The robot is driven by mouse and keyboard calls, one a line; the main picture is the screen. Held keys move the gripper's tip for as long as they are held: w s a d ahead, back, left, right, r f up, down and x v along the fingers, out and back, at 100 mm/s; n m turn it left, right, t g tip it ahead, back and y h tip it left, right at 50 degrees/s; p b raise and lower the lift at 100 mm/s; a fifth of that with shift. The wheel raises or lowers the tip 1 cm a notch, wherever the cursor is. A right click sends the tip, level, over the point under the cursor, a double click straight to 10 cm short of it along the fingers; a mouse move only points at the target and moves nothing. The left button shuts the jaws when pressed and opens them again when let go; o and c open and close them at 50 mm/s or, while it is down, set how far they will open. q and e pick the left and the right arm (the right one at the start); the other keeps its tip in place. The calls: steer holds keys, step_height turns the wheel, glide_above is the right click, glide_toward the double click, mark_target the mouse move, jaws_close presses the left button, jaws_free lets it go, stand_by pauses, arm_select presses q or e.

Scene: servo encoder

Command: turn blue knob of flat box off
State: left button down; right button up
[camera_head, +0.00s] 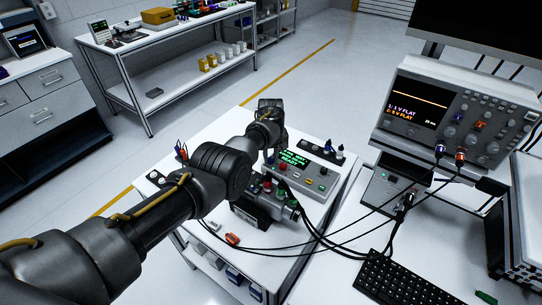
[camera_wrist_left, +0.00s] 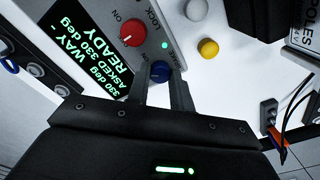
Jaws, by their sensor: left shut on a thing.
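The flat box (camera_head: 318,178) is a light grey panel on the white bench in the head view, with a lit green-text display. In the left wrist view, the box (camera_wrist_left: 153,14) shows a red knob (camera_wrist_left: 132,33) with a white pointer line and a blue knob (camera_wrist_left: 160,70) below it. My left gripper (camera_wrist_left: 162,80) is shut on the blue knob, one finger on each side. The knob's pointer is hard to make out. In the head view, my left gripper (camera_head: 270,155) is over the box's left end, and the blue knob is hidden there. My right gripper is not in view.
A cabled servo unit (camera_head: 268,205) stands in front of the box. An oscilloscope (camera_head: 450,115) and a keyboard (camera_head: 405,280) are to the right. Black cables cross the bench front.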

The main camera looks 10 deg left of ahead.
mark_target(271, 159)
arm_select(q)
steer(key=n+b, duration=0.1)
steer(key=n, duration=0.4)
steer(key=shift+n, duration=0.7)
steer(key=c, duration=1.2)
jaws_free()
steer(key=shift+c, duration=0.2)
steer(key=shift+r, duration=0.35)
step_height(271, 159, up, 10)
steer(key=p, duration=0.1)
steer(key=shift+r, duration=0.1)
